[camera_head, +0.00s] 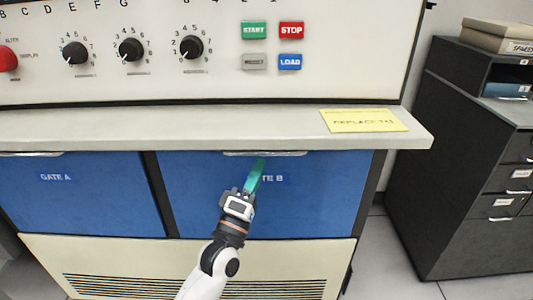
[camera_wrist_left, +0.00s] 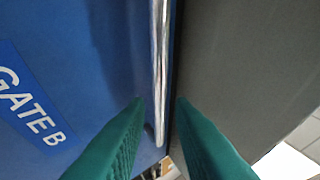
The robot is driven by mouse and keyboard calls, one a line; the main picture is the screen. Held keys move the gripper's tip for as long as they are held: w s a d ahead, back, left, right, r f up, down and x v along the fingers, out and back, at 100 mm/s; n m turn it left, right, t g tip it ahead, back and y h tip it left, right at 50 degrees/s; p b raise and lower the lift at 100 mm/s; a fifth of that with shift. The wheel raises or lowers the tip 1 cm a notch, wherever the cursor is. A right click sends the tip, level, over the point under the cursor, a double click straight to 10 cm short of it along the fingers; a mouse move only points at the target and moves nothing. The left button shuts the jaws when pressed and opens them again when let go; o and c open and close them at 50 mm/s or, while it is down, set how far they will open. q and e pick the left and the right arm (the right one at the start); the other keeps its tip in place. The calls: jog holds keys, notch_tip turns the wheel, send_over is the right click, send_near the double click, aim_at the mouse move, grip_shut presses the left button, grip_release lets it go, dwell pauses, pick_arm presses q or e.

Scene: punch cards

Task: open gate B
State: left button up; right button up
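Gate B (camera_head: 325,200) is a blue panel under the grey ledge in the head view, and it looks closed. Its metal handle (camera_head: 290,154) runs along the top edge. My left gripper (camera_head: 259,168) is in front of the panel, with its green fingertips just below the handle, and it partly covers the GATE B label (camera_head: 274,179). In the left wrist view the handle (camera_wrist_left: 159,60) lies ahead, in line with the gap between the open fingers (camera_wrist_left: 160,102). I cannot tell whether the fingers touch it. My right gripper is in neither view.
A grey ledge (camera_head: 220,128) overhangs the panel, with a yellow note (camera_head: 363,121) on it. Gate A (camera_head: 80,195) is the blue panel to the left. Knobs and coloured buttons are on the console above. A dark cabinet (camera_head: 445,170) stands right, across a strip of floor.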

aim_at(266, 153)
pick_arm(q)
jog(key=x, duration=0.5)
jog(key=shift+w, duration=0.15)
grip_shut()
